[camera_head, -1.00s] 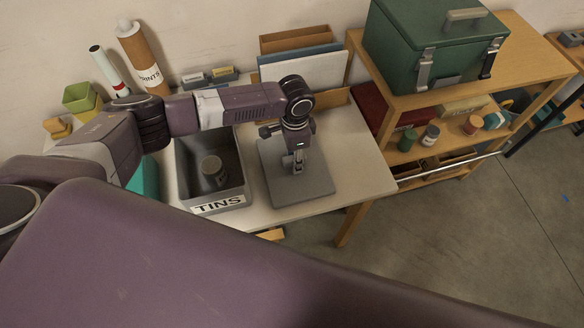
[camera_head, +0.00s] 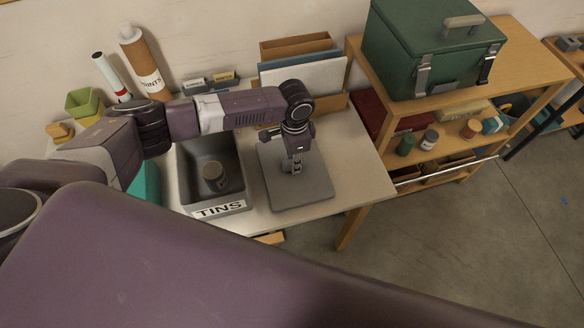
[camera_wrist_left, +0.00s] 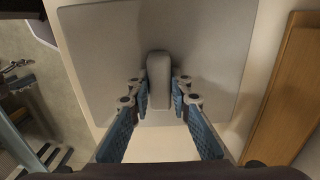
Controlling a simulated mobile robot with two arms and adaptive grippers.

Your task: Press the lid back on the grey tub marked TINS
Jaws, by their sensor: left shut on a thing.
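The grey tub (camera_head: 181,172) marked TINS stands open on the table, and a grey tin (camera_head: 214,178) stands inside it. Its flat grey lid (camera_head: 312,193) is to the right of the tub. My left gripper (camera_head: 294,167) is above the middle of the lid, pointing down. In the left wrist view the left gripper (camera_wrist_left: 160,100) is shut on the raised handle (camera_wrist_left: 159,68) of the lid (camera_wrist_left: 215,45). Whether the lid rests on the table or is just off it, I cannot tell. My right gripper does not show.
A teal container (camera_head: 148,183) stands left of the tub, partly behind my arm. File holders (camera_head: 303,72) stand behind the lid. A wooden shelf unit (camera_head: 520,50) with a green toolbox (camera_head: 425,55) adjoins at the right.

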